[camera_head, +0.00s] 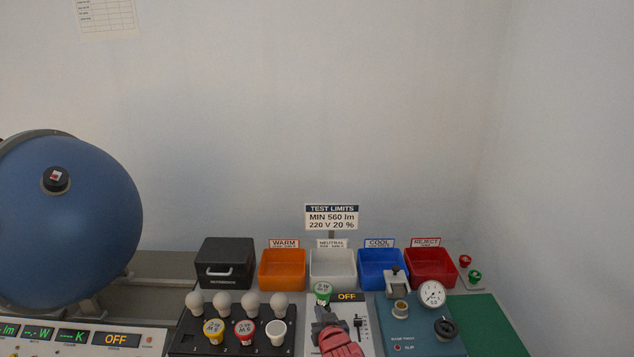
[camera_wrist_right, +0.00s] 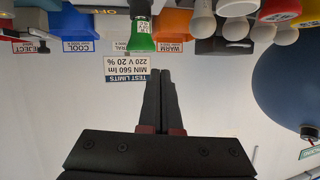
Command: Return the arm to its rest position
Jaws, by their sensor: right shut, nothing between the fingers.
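My right gripper (camera_head: 323,311) is over the white panel with an OFF display at the bottom centre of the head view. In the right wrist view its two black fingers (camera_wrist_right: 158,73) are together with nothing between them. My left gripper is not in view.
A black rack (camera_head: 189,346) with several bulbs stands left of the panel. Orange (camera_head: 283,283), grey, blue and red (camera_head: 432,281) bins line the back. A teal tester (camera_head: 423,335) with a gauge is at right, and a blue sphere (camera_head: 70,225) at left. Space above is clear.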

